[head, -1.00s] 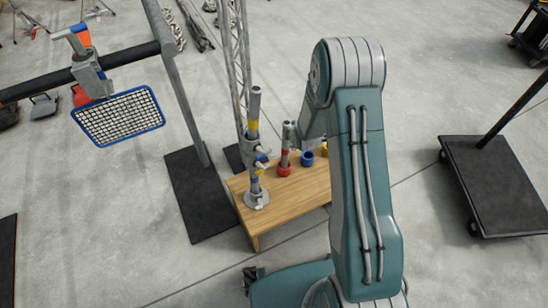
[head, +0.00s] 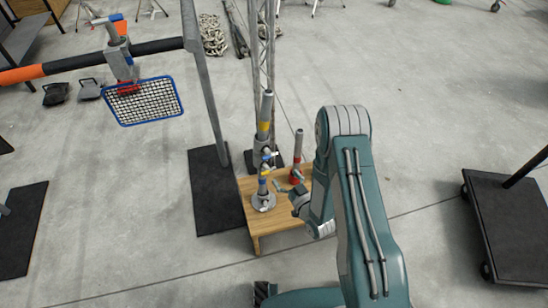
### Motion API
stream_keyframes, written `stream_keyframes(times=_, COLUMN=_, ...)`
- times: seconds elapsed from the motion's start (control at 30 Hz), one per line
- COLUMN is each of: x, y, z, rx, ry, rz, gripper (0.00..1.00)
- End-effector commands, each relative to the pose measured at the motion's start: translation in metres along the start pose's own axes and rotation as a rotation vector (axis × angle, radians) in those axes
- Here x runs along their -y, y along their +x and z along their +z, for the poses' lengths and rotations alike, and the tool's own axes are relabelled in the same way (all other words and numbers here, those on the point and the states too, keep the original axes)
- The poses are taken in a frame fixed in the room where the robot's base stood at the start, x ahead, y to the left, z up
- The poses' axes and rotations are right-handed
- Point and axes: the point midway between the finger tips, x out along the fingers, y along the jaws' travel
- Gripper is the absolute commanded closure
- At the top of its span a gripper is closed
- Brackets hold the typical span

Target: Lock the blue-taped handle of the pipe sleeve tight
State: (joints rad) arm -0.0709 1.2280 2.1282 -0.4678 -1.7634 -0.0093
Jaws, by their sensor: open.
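An upright grey pipe (head: 267,104) with yellow and blue bands stands in a round grey base (head: 263,204) on a low wooden table. A grey pipe sleeve (head: 265,143) sits around it at mid-height. A small blue-taped handle (head: 268,157) sticks out on the sleeve's right side; its exact angle is too small to tell. My gripper (head: 281,194) is open and empty, low and to the right of the pipe, below the handle and apart from it. It points left toward the pipe's lower part.
A second pipe with a red band (head: 297,154) stands on the wooden table (head: 249,212), close behind my gripper. A lattice truss (head: 262,45) rises behind. A blue-framed mesh basket (head: 147,101) hangs at left. A black cart (head: 505,225) is at right.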

Motion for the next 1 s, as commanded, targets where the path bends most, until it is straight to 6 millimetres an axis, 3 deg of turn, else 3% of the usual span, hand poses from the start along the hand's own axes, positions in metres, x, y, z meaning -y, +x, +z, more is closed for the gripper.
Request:
stream_keyframes(times=0.5, x=-0.003, y=0.086, z=-0.001, rx=-0.003, ry=-0.002, rz=0.000, gripper=0.00)
stream_keyframes(times=0.7, x=-0.002, y=0.100, z=-0.001, rx=0.000, ry=-0.001, rz=0.001, gripper=0.00)
stream_keyframes(times=0.93, x=-0.002, y=0.101, z=-0.001, rx=0.000, ry=-0.002, rz=0.002, gripper=0.00)
stream_keyframes(times=0.97, x=-0.002, y=0.101, z=-0.001, rx=0.000, ry=-0.002, rz=0.002, gripper=0.09)
stream_keyframes(times=1.0, x=-0.002, y=0.100, z=-0.001, rx=0.000, ry=-0.001, rz=0.002, gripper=0.27)
